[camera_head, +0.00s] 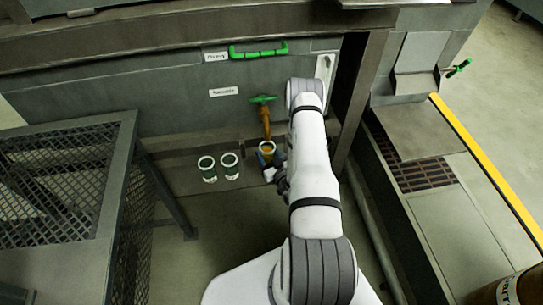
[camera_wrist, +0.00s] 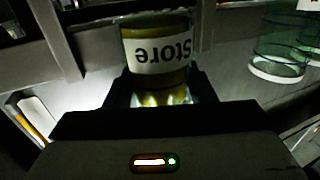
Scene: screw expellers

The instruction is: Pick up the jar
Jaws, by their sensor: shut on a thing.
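The jar (camera_wrist: 158,48) is between the fingers of my gripper (camera_wrist: 160,90) in the wrist view. It has a white label reading "Store", upside down in that view, and yellowish-brown contents. In the head view the jar (camera_head: 267,147) shows as a small rim with amber inside, just under the brass tap (camera_head: 265,122) with a green handle. My gripper (camera_head: 268,160) reaches it from the front and is shut on it. The jar's lower part is partly hidden by my gripper. I cannot tell whether it still touches the ledge.
A mesh-sided metal frame (camera_head: 60,190) is at the left. A dark post (camera_head: 355,100) rises close right of my arm.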

